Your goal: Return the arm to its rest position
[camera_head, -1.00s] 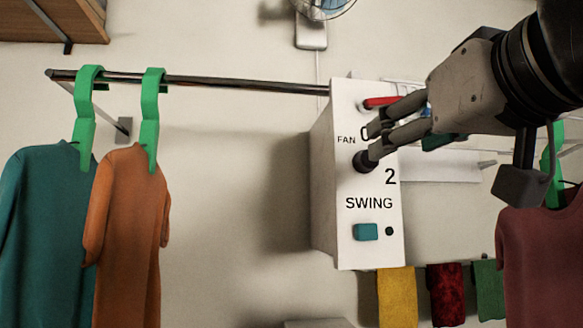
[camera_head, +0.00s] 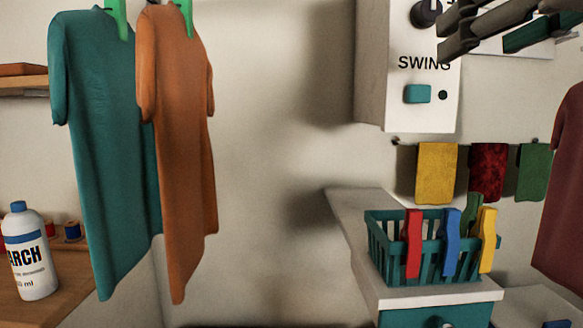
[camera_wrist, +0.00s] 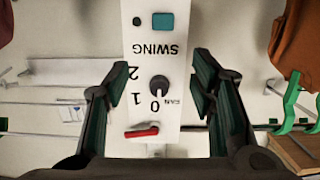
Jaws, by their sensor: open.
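My gripper (camera_head: 447,40) shows at the top right of the head view, partly cut off by the top edge, in front of the white fan control box (camera_head: 408,75). In the wrist view my gripper (camera_wrist: 200,90) is open, with its two dark green-padded fingers on either side of the box (camera_wrist: 153,68) and nothing between them. The black fan knob (camera_wrist: 159,87) shows between the fingers, apart from them. A red lever (camera_wrist: 142,132) and a teal swing button (camera_wrist: 163,22) are also on the box face.
A teal shirt (camera_head: 95,150) and an orange shirt (camera_head: 178,150) hang at left. A maroon garment (camera_head: 562,190) hangs at right. Below the box are small cloths (camera_head: 436,172) and a teal basket (camera_head: 400,268) with clothespins. A white bottle (camera_head: 30,255) stands at lower left.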

